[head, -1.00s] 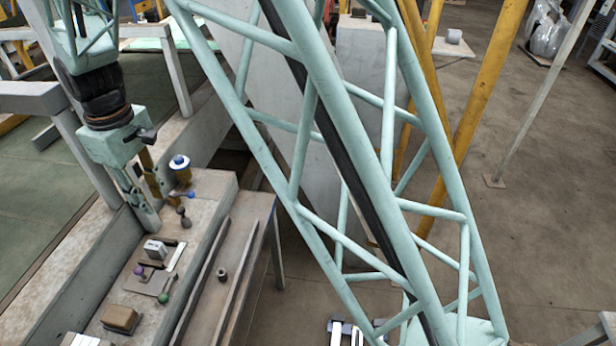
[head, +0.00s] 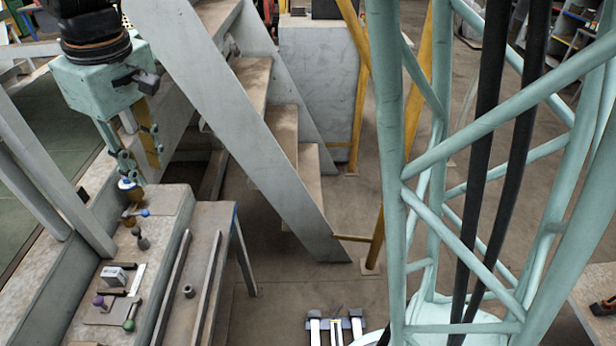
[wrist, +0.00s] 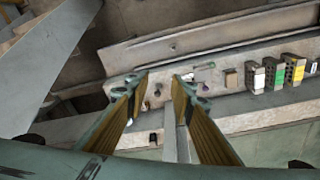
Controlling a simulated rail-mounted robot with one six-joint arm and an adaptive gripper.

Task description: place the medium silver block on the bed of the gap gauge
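In the head view a small silver block (head: 114,276) sits on the bench at lower left, beside dark bars and a pale strip; its size class is hard to tell. Next to it is a flat plate (head: 106,311) with a purple knob (head: 99,301) and a green knob (head: 129,325); this group looks like the gap gauge. My gripper (head: 138,172) hangs above the bench's far end, beyond the block. In the wrist view my gripper (wrist: 160,82) is open, its fingers apart with nothing clearly held between them. The gauge area (wrist: 200,78) looks small there, right of the fingertips.
A blue-and-white capped post (head: 130,188) stands close under my fingers, with small dark knobs (head: 142,242) nearer. In the wrist view, a brown block (wrist: 231,78) and several labelled hollow bricks (wrist: 275,73) stand farther right. Stairs (head: 275,120) rise beyond the bench.

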